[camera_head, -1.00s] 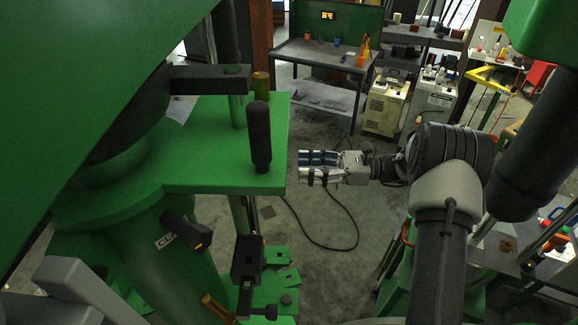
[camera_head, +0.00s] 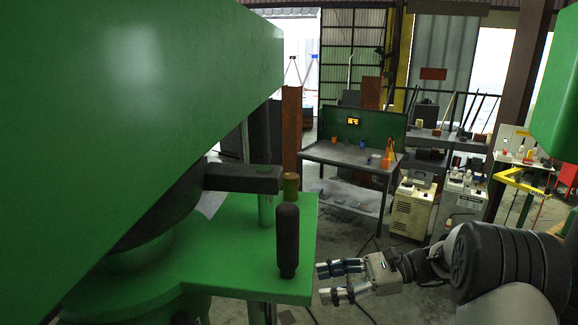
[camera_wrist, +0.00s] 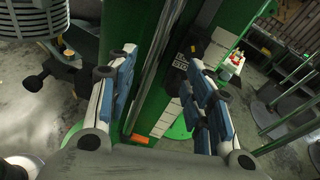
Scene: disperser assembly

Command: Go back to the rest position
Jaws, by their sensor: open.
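My gripper (camera_head: 328,282) is at the lower middle of the head view, just right of the green machine's platform (camera_head: 230,245). Its two fingers are apart and nothing is between them. A black upright handle (camera_head: 288,240) stands on the platform's right corner, to the left of the fingertips and apart from them. In the wrist view the open fingers (camera_wrist: 160,100) frame a green column (camera_wrist: 150,85) of the machine. My arm reaches in from the lower right.
The machine's large green head (camera_head: 150,80) fills the upper left. A metal workbench (camera_head: 345,160) with a green back panel stands behind. Cream and grey cabinets (camera_head: 412,208) stand right of it. Grey floor lies open between the bench and my gripper.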

